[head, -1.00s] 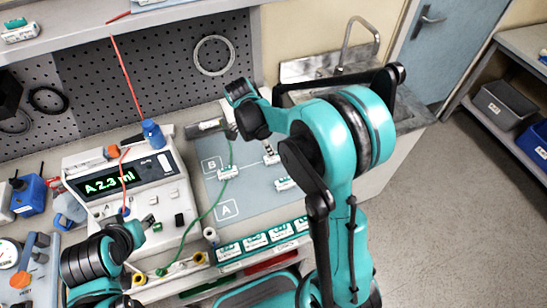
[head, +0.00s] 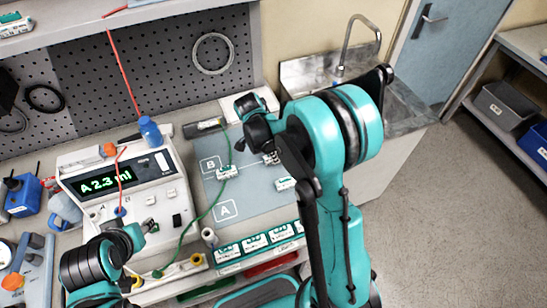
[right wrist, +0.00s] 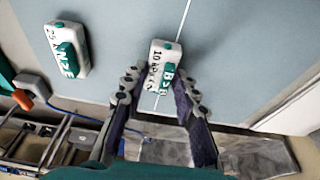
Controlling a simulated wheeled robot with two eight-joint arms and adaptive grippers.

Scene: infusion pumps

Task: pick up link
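Small white modules with teal labels lie on the blue-grey mat (head: 245,205). One module (head: 271,158) is partly hidden by my right arm in the head view. A like module (right wrist: 163,66) shows in the right wrist view with its near end between the fingertips of my right gripper (right wrist: 158,88). The fingers are apart, with a gap on each side. A second module (right wrist: 67,50) lies to its left. I cannot read which module is the link. My left gripper (head: 148,228) is in front of the pump; its fingers are too small to judge.
A white pump (head: 120,185) displaying "A 2.3 ml" stands left of the mat. A green tube (head: 205,212) runs across the mat's left side. A rack of labelled modules (head: 255,243) borders the mat's front. A sink (head: 325,75) lies behind.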

